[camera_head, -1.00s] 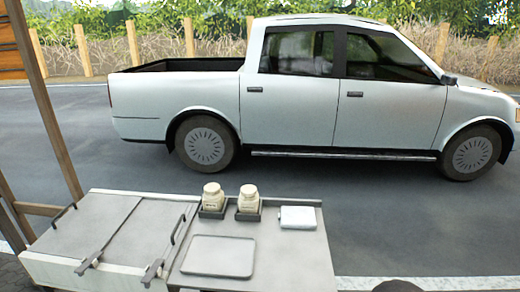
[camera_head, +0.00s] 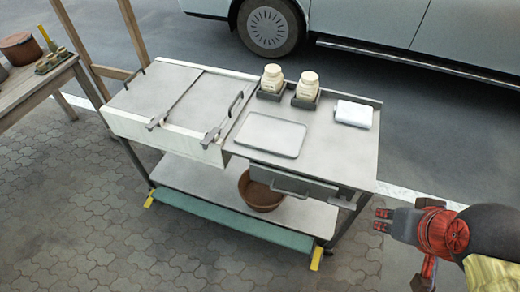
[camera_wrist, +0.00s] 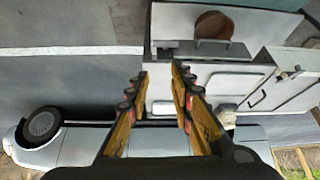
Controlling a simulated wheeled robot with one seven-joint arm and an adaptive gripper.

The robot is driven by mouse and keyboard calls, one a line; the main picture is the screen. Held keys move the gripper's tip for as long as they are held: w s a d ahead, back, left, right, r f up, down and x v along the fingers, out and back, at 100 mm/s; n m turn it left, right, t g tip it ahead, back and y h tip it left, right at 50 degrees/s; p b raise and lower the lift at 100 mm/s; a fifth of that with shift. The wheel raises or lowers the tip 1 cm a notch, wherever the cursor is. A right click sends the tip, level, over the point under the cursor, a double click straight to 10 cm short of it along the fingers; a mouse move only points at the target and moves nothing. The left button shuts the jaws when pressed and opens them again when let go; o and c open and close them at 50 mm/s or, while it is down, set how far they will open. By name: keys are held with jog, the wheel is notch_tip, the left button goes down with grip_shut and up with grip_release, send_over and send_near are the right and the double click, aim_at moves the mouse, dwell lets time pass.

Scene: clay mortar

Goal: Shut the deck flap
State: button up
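A grey metal cart stands ahead of me, its bare worktop (camera_head: 340,150) on the right. Another handle (camera_head: 134,76) is at the back left corner. My gripper (camera_head: 380,220) is off the cart's right front corner, empty and clear of the flap. Its fingers (camera_wrist: 160,92) are spread in the wrist view.
Two cream jars (camera_head: 272,77) (camera_head: 308,86) stand in dark holders, near a folded white cloth (camera_head: 353,113) and a shallow tray (camera_head: 271,135). A drawer with a handle (camera_head: 290,187) is under the worktop. A brown bowl (camera_head: 262,192) sits on the lower shelf. Paving in front is clear.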

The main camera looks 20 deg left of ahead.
dwell(0.4)
jog(key=c, duration=0.4)
